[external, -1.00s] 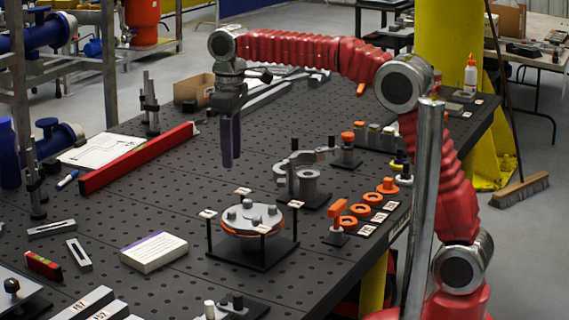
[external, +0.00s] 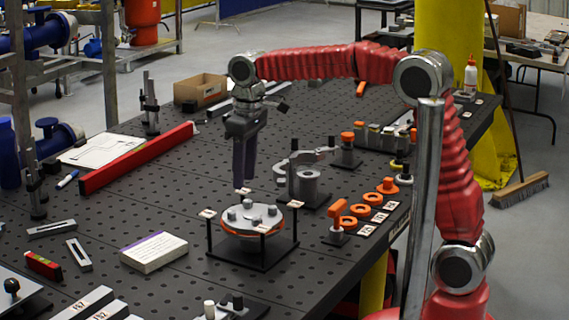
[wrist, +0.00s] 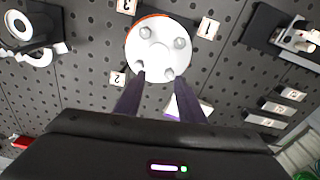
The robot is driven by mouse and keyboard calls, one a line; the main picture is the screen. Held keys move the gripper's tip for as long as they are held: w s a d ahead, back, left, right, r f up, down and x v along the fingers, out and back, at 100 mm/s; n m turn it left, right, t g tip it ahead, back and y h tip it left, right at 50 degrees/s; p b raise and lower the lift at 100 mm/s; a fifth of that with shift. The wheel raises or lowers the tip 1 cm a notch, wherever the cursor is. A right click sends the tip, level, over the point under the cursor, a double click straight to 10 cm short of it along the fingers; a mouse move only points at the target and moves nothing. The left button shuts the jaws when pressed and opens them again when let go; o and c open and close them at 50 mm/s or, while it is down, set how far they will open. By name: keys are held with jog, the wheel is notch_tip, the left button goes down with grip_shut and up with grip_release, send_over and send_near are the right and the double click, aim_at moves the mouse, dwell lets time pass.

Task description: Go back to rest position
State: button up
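My gripper (external: 242,183) hangs pointing down above the black perforated table (external: 200,195), near the round flange fixture. In the wrist view, my gripper's (wrist: 157,78) two dark fingers stand apart with nothing held between them. The flange (external: 262,217) is a pale disc with several bolts and an orange ring under it, on a black stand. It also shows in the wrist view (wrist: 160,48), just beyond the fingertips. I cannot tell the exact height of the fingertips above it.
Number tags surround the flange. A grey clamp fixture (external: 307,183) stands close to its right, with orange rings (external: 361,210) further right. A white-and-purple book (external: 154,252) lies left in front. A red beam (external: 135,160) and a cardboard box (external: 200,90) lie further back.

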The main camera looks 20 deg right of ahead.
jog(key=d+m, duration=0.1)
jog(key=d, duration=0.5)
jog(key=s+d+f+m+t, duration=0.1)
jog(key=d+m, duration=0.1)
jog(key=d, duration=0.5)
jog(key=s+d+f+m, duration=0.1)
jog(key=d, duration=0.6)
jog(key=shift+s+f+m+t+y, duration=0.1)
jog(key=shift+m+t+y, duration=0.2)
jog(key=shift+t, duration=0.1)
jog(key=s+d+m+t, duration=0.1)
jog(key=s+d+m, duration=0.2)
jog(key=d, duration=0.6)
jog(key=s+d+m+t+h, duration=0.1)
jog(key=s+d, duration=0.4)
jog(key=d, duration=0.5)
jog(key=shift+s+f+m+t, duration=0.3)
jog(key=shift+m+t, duration=0.3)
jog(key=shift+m, duration=0.3)
jog(key=shift+w, duration=0.1)
